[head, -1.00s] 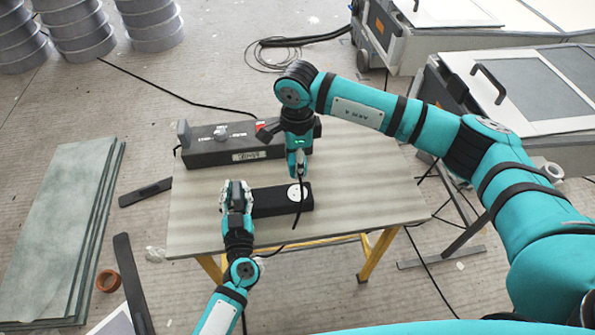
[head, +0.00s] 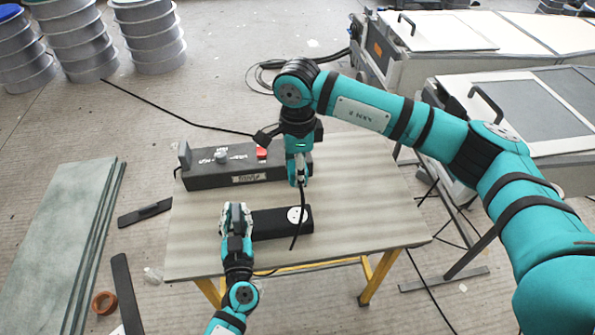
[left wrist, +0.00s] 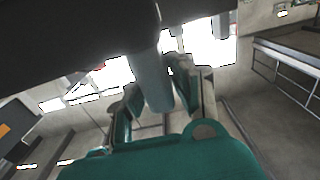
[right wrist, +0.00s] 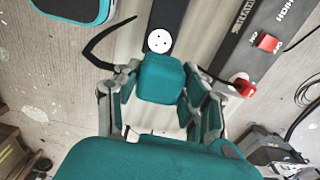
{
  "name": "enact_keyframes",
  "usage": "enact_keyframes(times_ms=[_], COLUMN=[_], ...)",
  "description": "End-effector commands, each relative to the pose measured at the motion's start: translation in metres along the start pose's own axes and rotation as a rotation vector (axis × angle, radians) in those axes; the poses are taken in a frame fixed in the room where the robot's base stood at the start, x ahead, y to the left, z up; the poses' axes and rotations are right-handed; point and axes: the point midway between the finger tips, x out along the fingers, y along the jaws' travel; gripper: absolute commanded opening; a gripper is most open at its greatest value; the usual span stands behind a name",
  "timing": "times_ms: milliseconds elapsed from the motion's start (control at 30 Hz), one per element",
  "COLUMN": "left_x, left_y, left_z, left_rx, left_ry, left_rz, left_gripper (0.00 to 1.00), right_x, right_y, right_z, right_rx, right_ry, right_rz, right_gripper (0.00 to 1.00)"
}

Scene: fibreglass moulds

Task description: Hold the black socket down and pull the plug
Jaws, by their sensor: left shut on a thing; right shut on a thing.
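The black socket (head: 270,223) is a long block lying on the table, with a round white face at its right end. The bare face, with its holes showing, is also seen in the right wrist view (right wrist: 159,41). My left gripper (head: 236,216) is shut on the socket's left end. My right gripper (head: 299,182) is above the white face, with a gap between. It is shut on the teal plug (right wrist: 162,80), which is clear of the socket. The plug's black cable (head: 301,225) hangs down over the socket. The left wrist view is too cluttered to show the grip clearly.
A long dark box (head: 225,177) with a red switch stands behind the socket on the table (head: 375,205). The table's right part is clear. Green-grey sheets (head: 55,245) lie on the floor at left, and grey cabinets (head: 480,85) stand at right.

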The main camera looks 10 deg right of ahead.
Motion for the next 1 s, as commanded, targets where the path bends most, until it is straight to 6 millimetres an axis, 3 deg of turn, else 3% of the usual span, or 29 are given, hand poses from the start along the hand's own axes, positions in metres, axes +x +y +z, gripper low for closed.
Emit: enact_keyframes(times_ms=[467,500,667,1000], left_x=[-0.0001,-0.0001,-0.0001,-0.0033], left_y=[0.0004,0.0004,0.0003,0.0002], left_z=[0.0001,0.0001,0.0001,0.0007], left_rx=[-0.001,-0.001,-0.001,0.0], left_ry=[-0.001,-0.001,0.0,-0.002], left_rz=[0.001,0.001,0.001,0.0], left_gripper=[0.0,0.25,0.46,0.49], right_x=[-0.0026,-0.0026,-0.0025,-0.0025], right_y=[0.0001,0.0001,0.0001,0.0001], right_z=[-0.0001,-0.0001,0.0,0.0], right_rx=[0.0,0.0,0.0,0.0], right_ry=[0.0,0.0,0.0,0.0], right_rz=[0.0,0.0,0.0,0.0], right_gripper=[0.09,0.09,0.09,0.09])
